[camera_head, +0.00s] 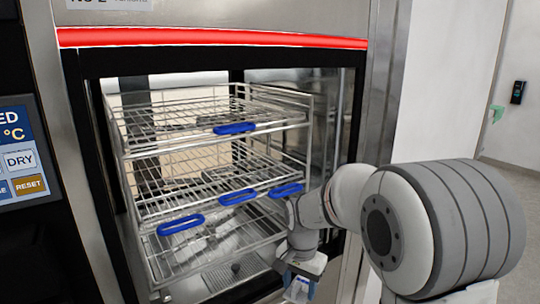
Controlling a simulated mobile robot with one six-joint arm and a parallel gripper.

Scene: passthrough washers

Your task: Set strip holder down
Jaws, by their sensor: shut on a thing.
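My gripper (299,275) is at the bottom centre, pointing down in front of the lower right of the open washer chamber. It is shut on a small pale item with blue edges, which I take to be the strip holder (297,290). The lower part of the holder is cut off by the bottom edge of the picture. The fingertips are small and partly hidden. I cannot tell whether the holder touches anything below.
The washer chamber holds a wire rack (190,103) with several levels and blue handles (181,224). A red light bar (210,37) runs above the opening. A control panel (20,160) is at the left. My arm fills the right, before the steel door frame (377,90).

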